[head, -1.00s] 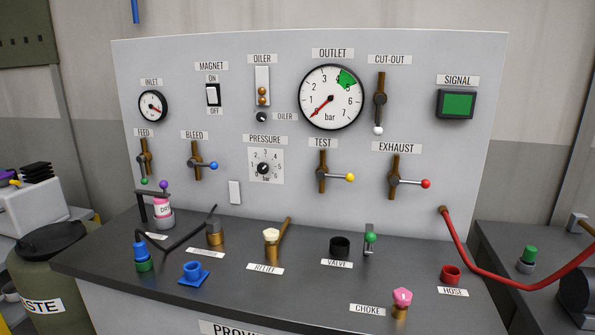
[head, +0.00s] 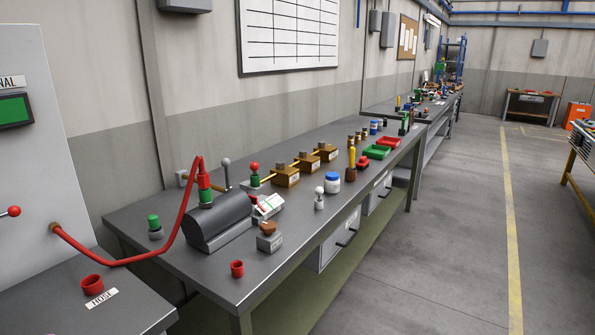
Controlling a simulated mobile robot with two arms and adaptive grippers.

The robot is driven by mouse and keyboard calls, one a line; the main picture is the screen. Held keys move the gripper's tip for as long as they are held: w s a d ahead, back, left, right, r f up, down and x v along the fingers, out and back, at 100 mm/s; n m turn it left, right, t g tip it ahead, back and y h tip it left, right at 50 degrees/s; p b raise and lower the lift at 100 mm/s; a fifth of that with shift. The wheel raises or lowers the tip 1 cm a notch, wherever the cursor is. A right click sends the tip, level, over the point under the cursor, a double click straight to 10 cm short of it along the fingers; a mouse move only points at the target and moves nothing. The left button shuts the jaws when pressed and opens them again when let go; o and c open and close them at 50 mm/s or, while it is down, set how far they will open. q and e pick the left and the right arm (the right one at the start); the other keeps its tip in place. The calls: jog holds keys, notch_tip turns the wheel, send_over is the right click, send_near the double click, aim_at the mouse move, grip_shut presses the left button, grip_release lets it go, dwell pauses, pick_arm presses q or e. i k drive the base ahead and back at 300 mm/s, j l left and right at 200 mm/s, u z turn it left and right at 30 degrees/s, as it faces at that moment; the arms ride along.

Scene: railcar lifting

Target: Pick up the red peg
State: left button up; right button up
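No long red peg stands out clearly in the head view. A small red cylinder (head: 237,268) stands upright near the front edge of the long dark workbench (head: 205,285); its top looks hollow, and I cannot tell whether it is the peg. A red-knobbed post (head: 254,173) stands further back on the same bench. A small red block-like piece (head: 363,162) lies farther along, too small to make out. Neither of my grippers is in view.
A red hose (head: 150,258) arches from the panel bench to a fitting above a dark grey cylinder body (head: 218,218). Brass blocks (head: 286,175), a blue-and-white jar (head: 332,183), a green tray (head: 375,152) and a red tray (head: 388,142) stand along the bench. The floor (head: 430,240) at right is clear.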

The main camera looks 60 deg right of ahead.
aim_at(254, 166)
jog(key=z, duration=1.6)
jog(key=i+l+u, duration=0.2)
jog(key=i+l, duration=0.15)
jog(key=l, duration=0.3)
jog(key=i+l, duration=0.15)
jog(key=l, duration=0.15)
jog(key=i+l+u, duration=0.15)
jog(key=l, duration=0.2)
